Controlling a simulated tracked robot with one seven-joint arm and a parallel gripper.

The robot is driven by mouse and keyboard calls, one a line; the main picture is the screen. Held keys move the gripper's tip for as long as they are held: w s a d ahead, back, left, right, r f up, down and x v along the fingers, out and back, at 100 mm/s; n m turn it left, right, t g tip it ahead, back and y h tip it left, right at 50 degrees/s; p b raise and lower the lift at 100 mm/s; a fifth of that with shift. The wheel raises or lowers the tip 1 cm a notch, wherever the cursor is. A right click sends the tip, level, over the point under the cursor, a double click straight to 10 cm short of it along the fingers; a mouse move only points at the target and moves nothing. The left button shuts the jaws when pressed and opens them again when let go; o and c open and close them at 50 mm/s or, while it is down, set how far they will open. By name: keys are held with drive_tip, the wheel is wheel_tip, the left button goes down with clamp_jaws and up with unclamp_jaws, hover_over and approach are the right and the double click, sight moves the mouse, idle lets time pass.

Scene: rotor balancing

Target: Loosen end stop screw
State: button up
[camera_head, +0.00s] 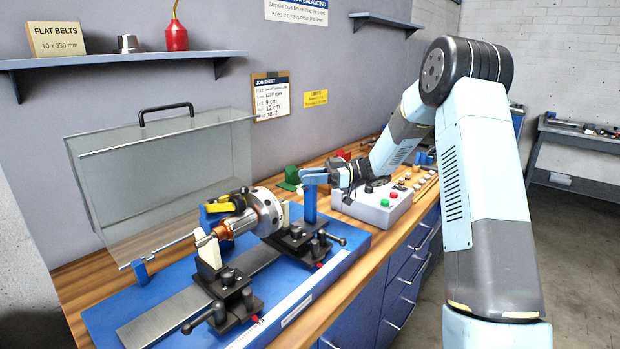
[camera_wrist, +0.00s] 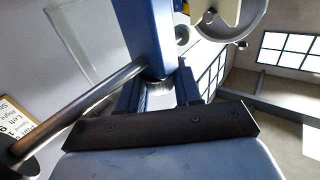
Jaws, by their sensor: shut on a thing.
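The end stop (camera_head: 310,205) is a blue upright post near the right end of the blue bed. It also shows close up in the wrist view (camera_wrist: 140,35). My gripper (camera_wrist: 158,90) is at the post, with one dark finger on each side of a small round metal screw head (camera_wrist: 158,87) below the post. It is shut on this screw, which is partly hidden between the fingers. In the head view my gripper (camera_head: 332,174) reaches the top of the post from the right, and the screw cannot be made out there.
The rotor (camera_head: 264,212) lies on its supports left of the post. A raised clear guard (camera_head: 160,180) stands behind it. A grey control box (camera_head: 375,208) with green and red buttons sits below my arm. A metal rod (camera_wrist: 80,108) runs beside the post in the wrist view.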

drive_tip(key=shift+d, duration=0.1)
idle(0.3)
drive_tip(key=o, duration=0.9)
drive_tip(key=d, duration=0.4)
drive_tip(key=w+d, duration=0.1)
drive_tip(key=d, duration=0.4)
drive_tip(key=w+d, duration=0.1)
drive_tip(key=d, duration=0.3)
drive_tip(key=shift+d+f, duration=0.1)
drive_tip(key=shift+d, duration=0.25)
